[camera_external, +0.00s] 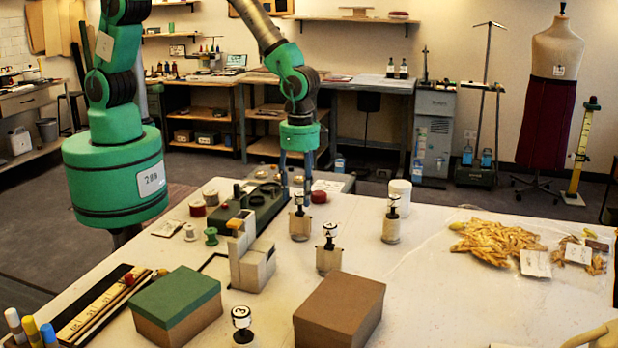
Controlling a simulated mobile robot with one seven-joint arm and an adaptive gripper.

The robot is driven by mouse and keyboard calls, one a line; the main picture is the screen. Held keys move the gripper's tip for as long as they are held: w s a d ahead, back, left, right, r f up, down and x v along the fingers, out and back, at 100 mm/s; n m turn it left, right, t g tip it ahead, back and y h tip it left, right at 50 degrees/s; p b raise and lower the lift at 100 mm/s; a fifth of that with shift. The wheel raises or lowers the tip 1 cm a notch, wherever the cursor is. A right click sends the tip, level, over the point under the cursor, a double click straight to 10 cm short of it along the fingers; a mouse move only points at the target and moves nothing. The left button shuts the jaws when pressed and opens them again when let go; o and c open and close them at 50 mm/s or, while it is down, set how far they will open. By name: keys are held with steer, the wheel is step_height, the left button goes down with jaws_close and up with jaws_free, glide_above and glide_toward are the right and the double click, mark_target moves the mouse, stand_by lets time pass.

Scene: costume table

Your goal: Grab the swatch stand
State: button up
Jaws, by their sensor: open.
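Several small stands with dark knobs and pale bodies or tags are on the white table (440,290); which one is the swatch stand I cannot tell. One stand (299,226) is near the middle, just below my gripper in the picture. A second stand (329,260) is nearer the camera, a third stand (391,230) is to the right, and a round numbered one (242,326) is at the front.
A green-lidded box (176,300) and a brown box (340,308) stand at the front. A beige block-shaped piece (252,262) and a dark green tray (250,205) are left of the stands. A yellow pile (492,240) lies at right. The right front of the table is mostly clear.

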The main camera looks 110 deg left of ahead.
steer(key=shift+f, duration=0.95)
jaws_close()
